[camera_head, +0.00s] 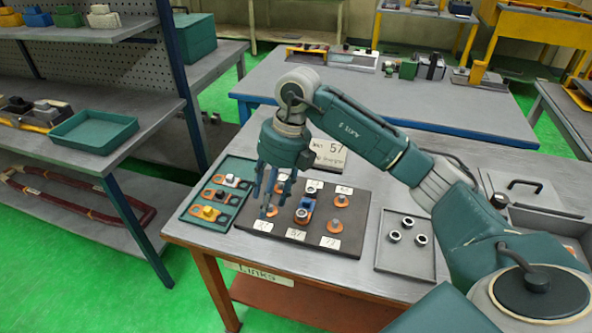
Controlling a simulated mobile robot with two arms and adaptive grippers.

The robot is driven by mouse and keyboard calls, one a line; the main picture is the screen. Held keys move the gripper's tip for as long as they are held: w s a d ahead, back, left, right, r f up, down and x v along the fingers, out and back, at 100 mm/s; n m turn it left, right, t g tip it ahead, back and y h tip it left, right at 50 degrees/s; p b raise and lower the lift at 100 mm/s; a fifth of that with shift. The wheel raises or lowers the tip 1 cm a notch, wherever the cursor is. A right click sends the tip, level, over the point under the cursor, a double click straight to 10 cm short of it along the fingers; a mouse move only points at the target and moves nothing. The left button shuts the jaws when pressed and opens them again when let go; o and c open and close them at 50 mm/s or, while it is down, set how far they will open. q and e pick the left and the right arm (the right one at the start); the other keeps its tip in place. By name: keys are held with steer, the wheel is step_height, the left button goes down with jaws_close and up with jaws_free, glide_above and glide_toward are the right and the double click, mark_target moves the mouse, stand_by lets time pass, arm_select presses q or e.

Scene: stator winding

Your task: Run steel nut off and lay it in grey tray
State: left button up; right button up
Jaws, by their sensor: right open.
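A dark terminal board (355,213) with label cards lies on the grey bench. Orange lugs sit on it, and steel nuts show on it, one near the back (311,190) and one near the front middle (301,214) by a blue piece. My right gripper (272,203) points down over the left part of the board, open, its fingers close to the front left post. The fingers partly hide the posts there, so contact cannot be told. The grey tray (405,262) lies right of the board with three nuts (394,236) in it. My left gripper is out of view.
A green tray (203,219) with colored lug parts lies left of the board. A card stand (329,154) stands behind it. A grey bin (535,196) with a handled part is at the right. My right arm spans over the bench's back right.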

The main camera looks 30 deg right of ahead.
mark_target(302, 212)
steer(key=d+r+m+h, duration=0.2)
steer(key=d+h, duration=0.1)
steer(key=d, duration=0.6)
steer(key=shift+g, duration=0.4)
steer(key=f, duration=0.3)
steer(key=f+p, duration=0.1)
steer(key=f, duration=0.3)
steer(key=f+p, duration=0.1)
steer(key=f, duration=0.2)
steer(key=shift+s+a+f, duration=0.1)
steer(key=shift+s+f, duration=0.15)
steer(key=shift+f, duration=0.05)
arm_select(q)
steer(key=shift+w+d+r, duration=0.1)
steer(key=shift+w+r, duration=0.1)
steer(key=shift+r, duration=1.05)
arm_select(e)
steer(key=shift+c, duration=0.3)
steer(key=shift+r, duration=0.1)
jaws_close()
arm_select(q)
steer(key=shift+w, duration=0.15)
arm_select(e)
steer(key=shift+o, duration=0.3)
jaws_free()
steer(key=c, duration=0.4)
